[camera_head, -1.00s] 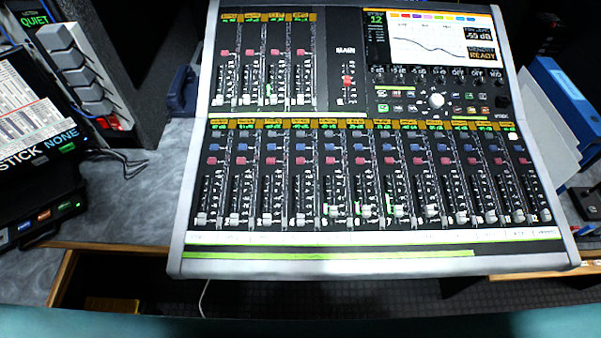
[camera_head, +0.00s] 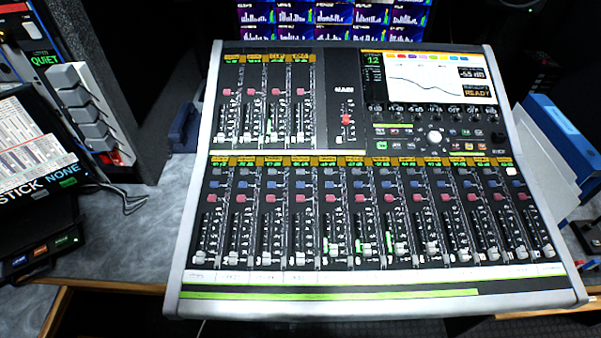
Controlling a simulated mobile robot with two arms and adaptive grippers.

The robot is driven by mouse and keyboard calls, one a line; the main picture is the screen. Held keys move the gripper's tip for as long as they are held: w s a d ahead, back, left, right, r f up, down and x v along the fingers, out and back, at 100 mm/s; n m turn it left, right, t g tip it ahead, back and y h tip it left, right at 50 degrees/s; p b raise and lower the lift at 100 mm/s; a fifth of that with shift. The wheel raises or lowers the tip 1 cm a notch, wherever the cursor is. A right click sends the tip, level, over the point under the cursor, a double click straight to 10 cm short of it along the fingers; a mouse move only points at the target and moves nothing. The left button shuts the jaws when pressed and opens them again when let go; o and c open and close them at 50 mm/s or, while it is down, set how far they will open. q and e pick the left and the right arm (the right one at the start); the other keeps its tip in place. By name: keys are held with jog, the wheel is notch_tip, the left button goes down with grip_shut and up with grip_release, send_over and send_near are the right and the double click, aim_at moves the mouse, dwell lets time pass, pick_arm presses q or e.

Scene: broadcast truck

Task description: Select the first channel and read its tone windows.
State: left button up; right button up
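The mixing console (camera_head: 185,260) fills the middle of the head view, with a silver frame. A lower row of several channel strips carries blue and red buttons and faders; the first channel strip (camera_head: 208,215) is at the far left, its fader low. Its small labels are too small to read. The console screen (camera_head: 425,82) at upper right shows a channel marked 12, a curve, a reading that looks like -5.5 dB and the word READY. Neither gripper is in view.
Blue binders (camera_head: 555,130) stand at right. Monitors with bar graphs (camera_head: 330,18) are at the back.

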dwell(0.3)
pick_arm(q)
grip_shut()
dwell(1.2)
